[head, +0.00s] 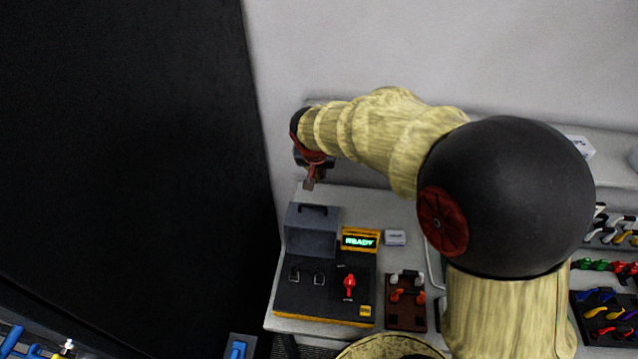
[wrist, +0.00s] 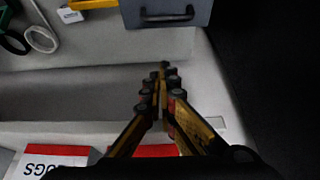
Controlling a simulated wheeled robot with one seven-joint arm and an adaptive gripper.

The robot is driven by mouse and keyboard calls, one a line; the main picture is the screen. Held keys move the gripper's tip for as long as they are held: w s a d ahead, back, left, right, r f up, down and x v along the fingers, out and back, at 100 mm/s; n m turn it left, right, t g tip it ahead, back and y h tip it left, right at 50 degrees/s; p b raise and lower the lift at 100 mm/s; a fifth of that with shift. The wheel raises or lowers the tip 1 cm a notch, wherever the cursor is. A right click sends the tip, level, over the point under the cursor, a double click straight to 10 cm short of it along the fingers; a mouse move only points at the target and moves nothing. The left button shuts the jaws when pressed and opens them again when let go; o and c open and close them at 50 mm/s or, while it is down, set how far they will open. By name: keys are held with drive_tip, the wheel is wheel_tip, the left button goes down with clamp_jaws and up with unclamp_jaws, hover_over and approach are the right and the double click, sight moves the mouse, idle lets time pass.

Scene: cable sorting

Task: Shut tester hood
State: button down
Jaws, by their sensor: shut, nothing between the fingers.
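The tester (head: 325,305) is a dark box with yellow trim near the left end of the table. Its grey hood (head: 313,239) stands raised at the back, leaving the black clips on the deck uncovered. A dark handle (head: 313,208) runs along the hood's upper edge. My gripper (head: 309,184) is shut and empty, beyond the hood's handle edge and apart from it. In the wrist view my gripper (wrist: 164,70) points toward the hood (wrist: 190,7), whose handle (wrist: 166,16) lies ahead of the fingertips.
The tester carries a lit READY display (head: 360,241) and a red knob (head: 349,283). A brown block with white and orange clips (head: 406,293) stands to its right. A black panel (head: 120,150) rises at the left. White-and-red boxes (wrist: 60,160) show in the wrist view.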

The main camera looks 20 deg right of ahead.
hover_over(318, 210)
drive_tip(key=w+d, duration=0.3)
drive_tip(key=w, duration=0.1)
wheel_tip(318, 210, down, 8)
drive_tip(key=shift+s+a+f, duration=0.15)
drive_tip(key=shift+s+a, duration=0.45)
drive_tip(key=shift+s, duration=0.15)
drive_tip(key=shift+s+a+f, duration=0.15)
drive_tip(key=shift+s+a, duration=0.4)
drive_tip(key=shift+s, duration=0.2)
drive_tip(key=shift+s+f+b, duration=0.1)
drive_tip(key=shift+b, duration=0.45)
drive_tip(key=shift+s+a+b, duration=0.1)
drive_tip(key=shift+b, duration=0.3)
drive_tip(key=shift+s+a+r+b, duration=0.15)
drive_tip(key=shift+s+r+b, duration=0.1)
drive_tip(key=shift+s+b, duration=0.05)
drive_tip(key=shift+t+b, duration=0.3)
drive_tip(key=shift+b, duration=0.1)
